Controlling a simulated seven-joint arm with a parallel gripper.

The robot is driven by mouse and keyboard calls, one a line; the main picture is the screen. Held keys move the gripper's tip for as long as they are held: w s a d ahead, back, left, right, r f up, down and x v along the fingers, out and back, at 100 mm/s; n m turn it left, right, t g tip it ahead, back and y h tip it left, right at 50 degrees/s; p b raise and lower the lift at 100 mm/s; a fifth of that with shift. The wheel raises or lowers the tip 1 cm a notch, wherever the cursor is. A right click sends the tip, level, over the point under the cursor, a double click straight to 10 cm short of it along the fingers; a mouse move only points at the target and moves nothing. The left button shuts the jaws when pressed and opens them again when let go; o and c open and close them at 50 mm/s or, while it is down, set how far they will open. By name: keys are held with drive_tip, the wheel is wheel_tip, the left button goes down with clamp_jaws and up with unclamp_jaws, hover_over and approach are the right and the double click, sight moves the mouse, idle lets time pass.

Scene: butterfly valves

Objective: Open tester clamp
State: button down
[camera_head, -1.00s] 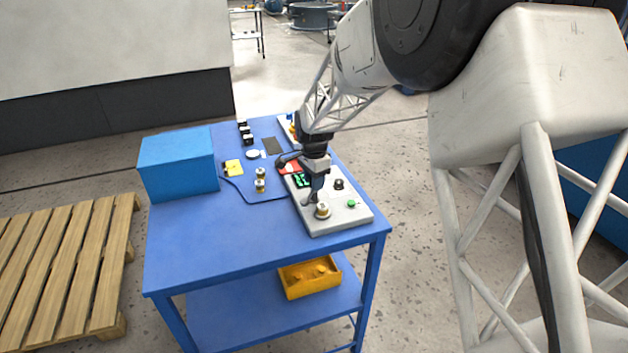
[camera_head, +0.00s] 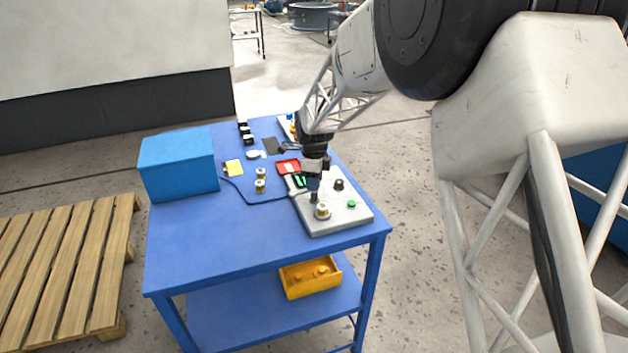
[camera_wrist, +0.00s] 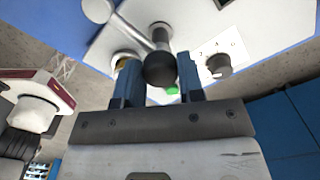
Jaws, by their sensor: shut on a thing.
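The tester (camera_head: 345,217) is a light grey block on the right side of the blue table, and its pale top shows in the wrist view (camera_wrist: 205,25). In the wrist view the clamp lever is a grey metal arm (camera_wrist: 133,27) ending in a black ball knob (camera_wrist: 160,68). My gripper (camera_wrist: 160,82) is shut on this knob, one blue-grey finger on each side. In the head view my gripper (camera_head: 313,193) is low over the tester, beside a brass-and-white valve (camera_head: 322,211); the lever is mostly hidden there.
The tester also carries a black dial (camera_head: 339,185) and a green button (camera_head: 352,204). A red tray (camera_head: 287,166), two small brass parts (camera_head: 260,180) and a yellow item (camera_head: 234,167) lie left of my gripper. A blue box (camera_head: 178,166) stands at the table's left. The front left tabletop is clear.

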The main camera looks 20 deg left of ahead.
idle(0.3)
drive_tip(key=c, duration=0.7)
unclamp_jaws()
drive_tip(key=shift+c, duration=0.2)
drive_tip(key=shift+r, duration=0.1)
drive_tip(key=shift+r, duration=3.8)
